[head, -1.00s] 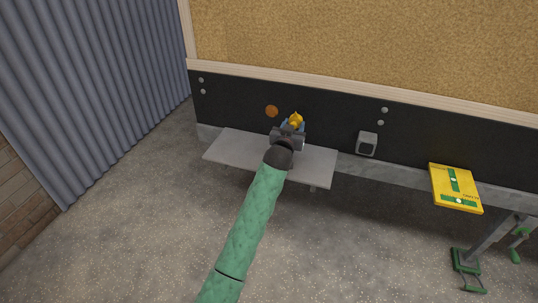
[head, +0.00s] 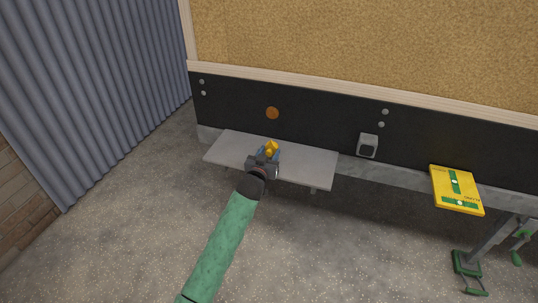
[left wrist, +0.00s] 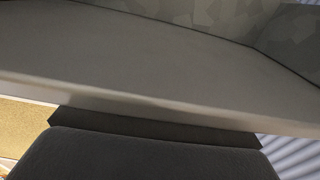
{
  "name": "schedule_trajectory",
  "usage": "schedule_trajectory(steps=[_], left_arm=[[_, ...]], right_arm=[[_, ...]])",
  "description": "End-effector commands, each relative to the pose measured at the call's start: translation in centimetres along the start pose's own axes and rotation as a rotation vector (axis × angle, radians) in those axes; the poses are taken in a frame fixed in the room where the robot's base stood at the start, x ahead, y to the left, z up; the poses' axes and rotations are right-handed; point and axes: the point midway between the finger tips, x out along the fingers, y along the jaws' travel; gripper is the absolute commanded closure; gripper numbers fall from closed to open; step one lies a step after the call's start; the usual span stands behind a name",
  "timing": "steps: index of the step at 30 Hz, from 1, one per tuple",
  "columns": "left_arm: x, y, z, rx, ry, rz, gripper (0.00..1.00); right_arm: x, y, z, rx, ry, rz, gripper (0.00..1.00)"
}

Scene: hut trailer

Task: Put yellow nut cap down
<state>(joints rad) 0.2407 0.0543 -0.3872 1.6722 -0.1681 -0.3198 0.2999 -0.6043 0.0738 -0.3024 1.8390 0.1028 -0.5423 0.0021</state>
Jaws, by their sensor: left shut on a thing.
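The yellow nut cap (head: 271,148) is a small yellow piece held at the tip of my left gripper (head: 267,155) in the head view. The gripper is shut on it, and the fingers partly cover it. Gripper and cap appear over the left-middle part of a flat grey step (head: 310,167) along the trailer's lower wall. I cannot tell whether the cap touches the step. The left wrist view shows a plain grey surface and a dark part of my gripper at the bottom; the cap is not visible there. My right gripper is not in view.
The black lower wall (head: 320,126) carries an orange round reflector (head: 272,113) and a grey box (head: 367,145). A yellow case with green levels (head: 456,190) is at right, above a metal leg (head: 487,244). The step's right part is bare.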

Motion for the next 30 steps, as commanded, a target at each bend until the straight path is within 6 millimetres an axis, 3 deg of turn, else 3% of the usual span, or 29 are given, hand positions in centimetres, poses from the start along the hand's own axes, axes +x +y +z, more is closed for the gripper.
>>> schedule_trajectory(steps=[11,12,15,26,30], left_arm=[[0.0,0.0,0.5,0.0,0.001,0.0,0.84],[0.0,0.0,0.5,0.0,0.002,0.0,0.55],[0.0,0.0,0.5,0.001,0.002,0.0,0.35],[0.0,0.0,0.2,0.001,0.002,0.0,0.35],[-1.4,0.0,0.3,0.001,0.001,0.0,0.35]], right_arm=[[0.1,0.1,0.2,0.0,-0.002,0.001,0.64],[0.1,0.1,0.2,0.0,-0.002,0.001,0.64],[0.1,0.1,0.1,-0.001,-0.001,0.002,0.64],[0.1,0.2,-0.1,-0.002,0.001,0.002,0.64],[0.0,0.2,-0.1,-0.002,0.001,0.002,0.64]])
